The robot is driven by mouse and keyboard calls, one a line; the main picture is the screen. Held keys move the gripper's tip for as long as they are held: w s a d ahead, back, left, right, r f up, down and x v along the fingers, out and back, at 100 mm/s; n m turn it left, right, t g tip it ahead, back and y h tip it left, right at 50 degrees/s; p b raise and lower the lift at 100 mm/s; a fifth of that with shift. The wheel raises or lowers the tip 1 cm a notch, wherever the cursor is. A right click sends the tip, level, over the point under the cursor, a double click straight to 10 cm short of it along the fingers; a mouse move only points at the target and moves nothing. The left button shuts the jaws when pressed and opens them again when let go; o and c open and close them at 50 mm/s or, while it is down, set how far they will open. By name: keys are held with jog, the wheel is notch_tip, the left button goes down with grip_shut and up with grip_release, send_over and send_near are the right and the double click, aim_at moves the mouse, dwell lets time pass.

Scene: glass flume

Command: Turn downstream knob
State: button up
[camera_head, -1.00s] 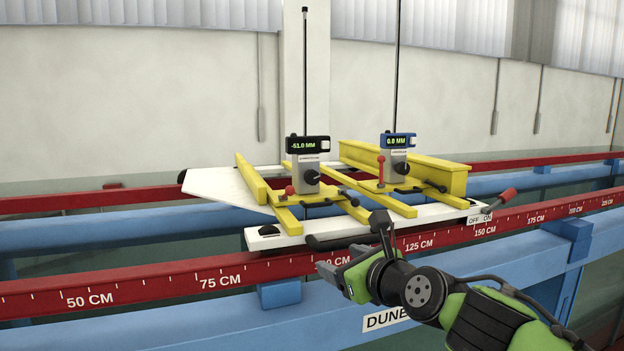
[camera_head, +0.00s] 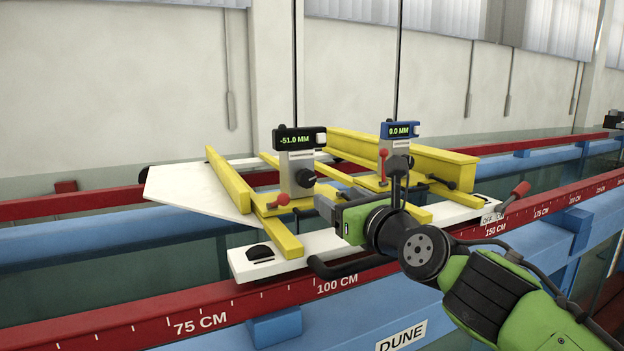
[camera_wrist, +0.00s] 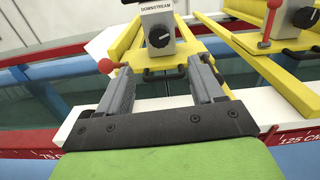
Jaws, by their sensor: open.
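The downstream gauge (camera_head: 297,160) is the left one, a grey block with a black display reading -51.0 MM. Its black knob (camera_head: 305,178) faces me. In the wrist view the block bears the label DOWNSTREAM (camera_wrist: 158,7), and the knob (camera_wrist: 160,36) shows just beyond the fingertips, roughly centred between them. My gripper (camera_head: 325,206) is in front of, below and slightly right of the knob. In the wrist view its two grey fingers (camera_wrist: 158,72) are spread apart with nothing between them, and they do not touch the knob.
A second gauge (camera_head: 398,143) with a blue display reading 0.0 MM stands to the right, partly hidden by my wrist. A red-tipped lever (camera_head: 282,200) sits left of the downstream knob. Yellow rails (camera_head: 277,232), the white carriage (camera_head: 300,255) and a black handle (camera_head: 335,268) lie below.

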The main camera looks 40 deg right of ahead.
aim_at(309, 181)
jog(key=p+x, duration=0.2)
jog(key=x, duration=0.9)
jog(key=shift+w, duration=0.1)
jog(key=shift+w+d+f, duration=0.15)
jog(key=shift+w+d, duration=0.05)
jog(key=shift+w, duration=0.25)
jog(key=shift+s, duration=0.1)
jog(key=shift+c, duration=1)
jog(key=c, duration=0.9)
jog(key=shift+o, duration=0.2)
jog(key=shift+a+m, duration=0.1)
jog(key=shift+m, duration=0.6)
jog(key=o, duration=1.1)
jog(key=shift+c, duration=0.2)
